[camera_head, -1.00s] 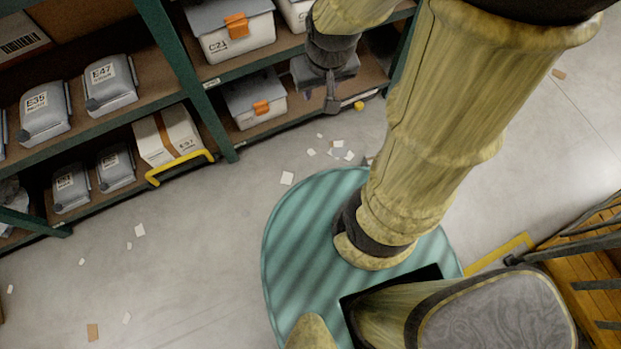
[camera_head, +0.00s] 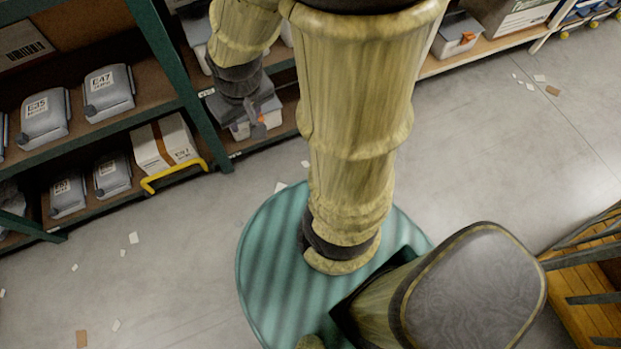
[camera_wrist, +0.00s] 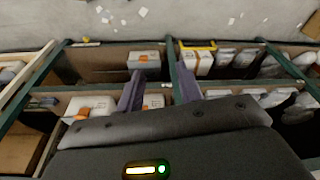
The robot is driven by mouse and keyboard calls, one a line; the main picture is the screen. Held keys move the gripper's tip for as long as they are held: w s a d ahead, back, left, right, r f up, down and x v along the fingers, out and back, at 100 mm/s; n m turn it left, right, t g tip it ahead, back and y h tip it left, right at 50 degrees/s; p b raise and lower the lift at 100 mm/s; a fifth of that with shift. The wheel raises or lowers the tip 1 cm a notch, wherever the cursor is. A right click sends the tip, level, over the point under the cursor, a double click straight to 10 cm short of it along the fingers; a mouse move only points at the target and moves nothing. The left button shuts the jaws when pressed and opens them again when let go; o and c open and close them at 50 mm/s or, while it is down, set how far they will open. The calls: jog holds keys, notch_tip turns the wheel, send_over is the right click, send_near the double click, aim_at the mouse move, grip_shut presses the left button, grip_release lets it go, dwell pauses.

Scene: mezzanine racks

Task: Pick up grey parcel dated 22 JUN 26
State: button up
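Several grey parcels with white labels lie on the rack at the left of the head view. The E47 parcel (camera_head: 108,92) and the E35 parcel (camera_head: 43,118) are on the upper shelf, and two more grey parcels (camera_head: 67,195) (camera_head: 112,174) are on the lower one. No date is legible on any label. The wrist view shows grey parcels (camera_wrist: 272,66) at right. My gripper (camera_head: 255,122) is right of these parcels, in front of the light bins. In the wrist view my gripper (camera_wrist: 159,85) has its fingers apart with nothing held.
A carton (camera_head: 165,146) with brown tape sits on the lower shelf, behind a yellow bar (camera_head: 173,177). A green rack post (camera_head: 187,95) stands between parcels and gripper. The floor (camera_head: 170,270) left of my base is mostly clear, with paper scraps. Wooden slats (camera_head: 590,270) lie at right.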

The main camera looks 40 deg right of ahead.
jog(key=o, duration=0.6)
jog(key=shift+f, duration=0.3)
jog(key=o, duration=0.3)
jog(key=w+f+n+g+b, duration=0.1)
jog(key=f+b, duration=0.3)
jog(key=f, duration=0.3)
jog(key=w+f+n+g+h+b, duration=0.1)
jog(key=f+b, duration=0.4)
jog(key=f, duration=0.1)
jog(key=w+d+f+n+g+b, duration=0.1)
jog(key=w+f+g+b, duration=0.1)
jog(key=f+b, duration=0.3)
notch_tip(320, 180, down, 3)
jog(key=shift+r+h, duration=0.2)
jog(key=shift+h, duration=0.2)
jog(key=w+d+f+n+h+b, duration=0.2)
jog(key=f+n+h+b, duration=0.2)
jog(key=f+b, duration=1)
jog(key=w+d+f+n+h+b, duration=0.1)
jog(key=d+f+n+h+b, duration=0.2)
jog(key=f+b, duration=1.2)
jog(key=w+d+f+n+g+h+b, duration=0.1)
jog(key=f+n+h+b, duration=0.5)
jog(key=f, duration=3.8)
jog(key=shift+w+d+f+h+b, duration=0.15)
jog(key=shift+w+d+h+b, duration=0.45)
jog(key=shift+b, duration=1.65)
jog(key=shift+w+d+f+h+b, duration=0.3)
jog(key=shift+h+b, duration=0.6)
jog(key=shift+b, duration=1.3)
